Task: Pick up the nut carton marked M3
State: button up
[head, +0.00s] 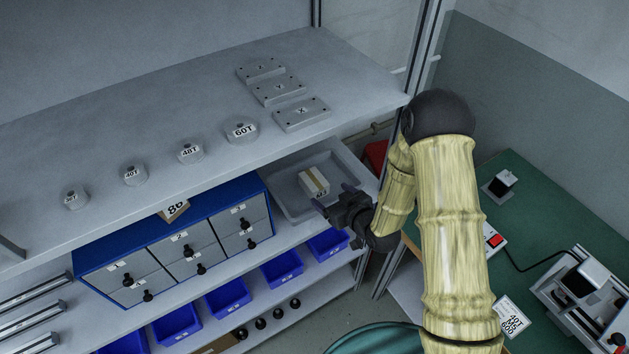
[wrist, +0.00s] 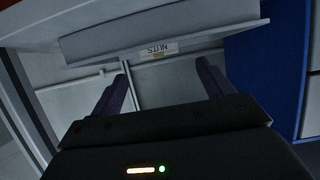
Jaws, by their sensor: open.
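A small white carton (head: 312,181) with a tan band lies in a shallow grey tray (head: 287,207) on the shelf. Print shows on its near face, too small to read surely. My gripper (head: 334,200) is beside the tray's front right part, close to the carton and apart from it. In the wrist view my gripper (wrist: 163,74) has its two dark fingers spread with nothing between them. The tray (wrist: 105,43) fills the top of that view, with a label (wrist: 155,49) reading NUTS upside down. The carton cannot be made out clearly there.
A blue drawer cabinet (head: 150,246) stands left of the tray. The upper shelf (head: 200,105) with round weights and flat plates overhangs behind it. Blue bins (head: 229,297) sit on the shelf below. A green bench (head: 545,215) is at right.

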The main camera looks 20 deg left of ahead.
aim_at(315, 180)
jog(key=shift+p+x, duration=0.4)
jog(key=shift+x, duration=1.75)
jog(key=shift+w+a+p, duration=0.4)
jog(key=shift+a+p, duration=0.05)
jog(key=shift+a, duration=0.1)
jog(key=p+x, duration=0.1)
jog(key=x, duration=0.3)
jog(key=shift+w+r, duration=0.1)
jog(key=shift+c, duration=0.2)
jog(key=c, duration=1.2)
jog(key=shift+r, duration=0.1)
